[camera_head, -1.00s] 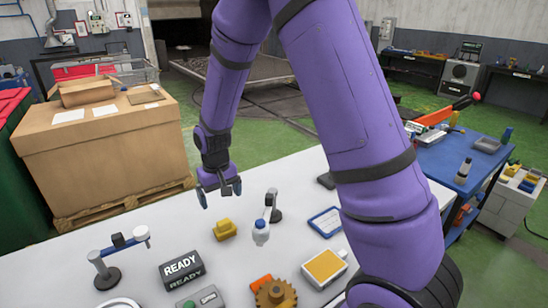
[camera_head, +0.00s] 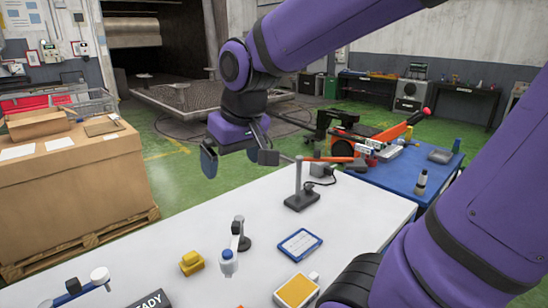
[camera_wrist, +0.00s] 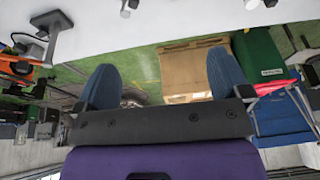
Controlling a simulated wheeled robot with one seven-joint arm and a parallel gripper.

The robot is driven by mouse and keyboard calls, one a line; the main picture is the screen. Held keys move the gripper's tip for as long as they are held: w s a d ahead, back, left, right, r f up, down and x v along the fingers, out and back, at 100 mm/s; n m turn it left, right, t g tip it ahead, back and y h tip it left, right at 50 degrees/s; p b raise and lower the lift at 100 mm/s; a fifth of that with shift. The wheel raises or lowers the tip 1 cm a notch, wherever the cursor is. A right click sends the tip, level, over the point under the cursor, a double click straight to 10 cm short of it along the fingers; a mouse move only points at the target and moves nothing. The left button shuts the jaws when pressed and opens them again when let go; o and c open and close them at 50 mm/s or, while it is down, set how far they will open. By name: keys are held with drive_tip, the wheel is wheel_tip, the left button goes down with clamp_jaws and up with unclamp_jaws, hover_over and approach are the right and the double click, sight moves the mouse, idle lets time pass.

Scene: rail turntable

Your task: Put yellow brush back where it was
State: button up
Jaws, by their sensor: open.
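A small yellow block-like object (camera_head: 192,262), which may be the yellow brush, rests on the white table (camera_head: 345,215). Its bristles cannot be made out. My gripper (camera_head: 238,158) hangs in the air above the far side of the table, well apart from the yellow object. Its two blue-grey fingers are spread with nothing between them. In the wrist view my gripper (camera_wrist: 163,80) is also open and empty, and the yellow object does not show there.
A black-based stand with an orange bar (camera_head: 302,198) is right of my gripper. A blue cart (camera_head: 400,175) and cardboard box (camera_head: 75,185) stand beyond.

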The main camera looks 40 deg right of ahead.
drive_tip(key=s+d+r+t, duration=0.1)
drive_tip(key=s+r, duration=0.2)
drive_tip(key=s, duration=0.7)
drive_tip(key=shift+d, duration=0.15)
